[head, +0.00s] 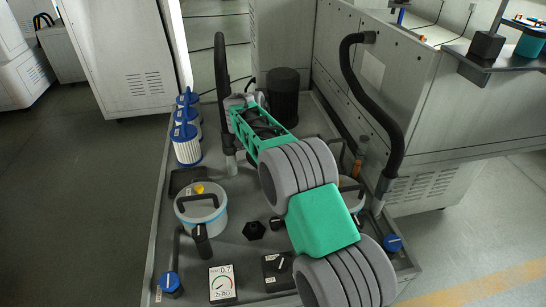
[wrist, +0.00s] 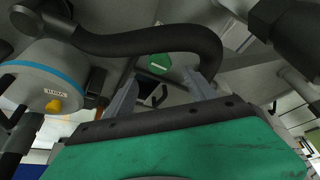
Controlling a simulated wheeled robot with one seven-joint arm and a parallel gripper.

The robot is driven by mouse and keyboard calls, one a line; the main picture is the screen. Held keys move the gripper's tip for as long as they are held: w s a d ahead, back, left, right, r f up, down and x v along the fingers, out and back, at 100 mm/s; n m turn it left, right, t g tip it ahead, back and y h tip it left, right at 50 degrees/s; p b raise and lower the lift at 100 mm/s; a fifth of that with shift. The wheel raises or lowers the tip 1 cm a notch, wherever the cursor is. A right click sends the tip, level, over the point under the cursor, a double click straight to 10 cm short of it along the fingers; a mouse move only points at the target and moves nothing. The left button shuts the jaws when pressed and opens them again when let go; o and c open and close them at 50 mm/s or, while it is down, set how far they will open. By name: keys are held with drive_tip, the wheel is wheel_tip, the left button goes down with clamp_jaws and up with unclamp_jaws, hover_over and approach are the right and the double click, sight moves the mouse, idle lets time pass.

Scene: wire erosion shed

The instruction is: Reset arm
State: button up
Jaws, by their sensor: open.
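My arm, green and grey, reaches from the bottom right of the head view up over a grey tray. My gripper (head: 243,101) is at its far end, over the back part of the tray, small and partly hidden by the green forearm. In the wrist view, the two grey fingers of my gripper (wrist: 162,93) stand apart, and nothing shows held between them. A black curved hose (wrist: 150,42) crosses the wrist view close to the fingers. A green disc with a white mark (wrist: 159,63) shows beyond them.
The tray's grey rim (head: 156,235) runs around several fittings. White filters with blue caps (head: 186,147) and a lidded pot (head: 201,207) stand left of my arm. A black cylinder (head: 284,97) is behind my gripper. A black hose (head: 371,105) arches at right. Open floor (head: 80,200) lies left.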

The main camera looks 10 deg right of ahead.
idle(0.3)
drive_tip(key=s+d+r+n+y+p, duration=0.25)
drive_tip(key=s+r+n+p, duration=0.2)
drive_tip(key=s+r, duration=1.05)
drive_tip(key=s+a+n+p, duration=0.1)
drive_tip(key=s+n+p, duration=0.3)
drive_tip(key=s, duration=1.7)
drive_tip(key=shift+s+a+r+n+y+p, duration=0.2)
drive_tip(key=shift+s+n+y+p, duration=0.2)
drive_tip(key=shift+n+y, duration=0.05)
drive_tip(key=shift+c, duration=0.3)
